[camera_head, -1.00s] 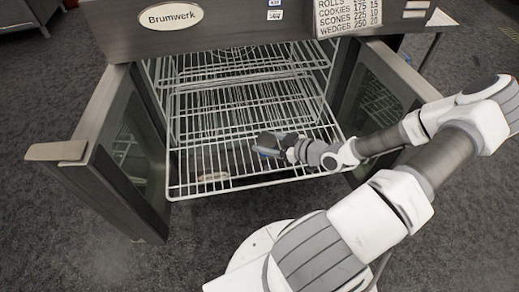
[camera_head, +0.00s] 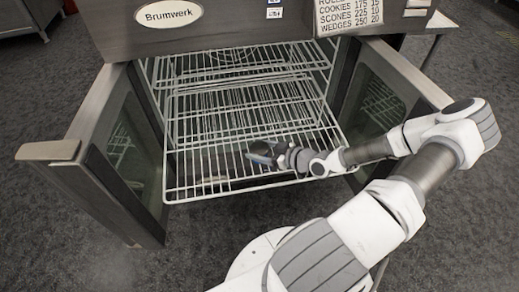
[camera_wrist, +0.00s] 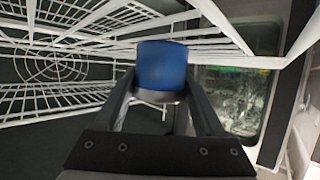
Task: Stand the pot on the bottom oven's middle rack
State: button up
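The oven (camera_head: 235,27) has both doors swung open, with several wire racks inside. One rack (camera_head: 205,185) reaches forward out of the opening. My gripper (camera_head: 262,153) is at the front right part of this rack in the head view.
The left door (camera_head: 95,150) and right door (camera_head: 385,95) flank the opening; my arm reaches in past the right one. A round fan grille (camera_wrist: 52,66) shows at the oven's back. A sign (camera_head: 348,15) hangs above. The visible racks look bare.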

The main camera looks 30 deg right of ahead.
jog(key=o, duration=0.4)
jog(key=shift+c, duration=0.2)
jog(key=shift+r, duration=0.15)
jog(key=shift+s+d+r, duration=0.1)
jog(key=shift+s+r, duration=0.05)
jog(key=p+v, duration=0.3)
jog(key=v, duration=0.8)
jog(key=shift+s+d, duration=0.2)
jog(key=shift+s, duration=0.1)
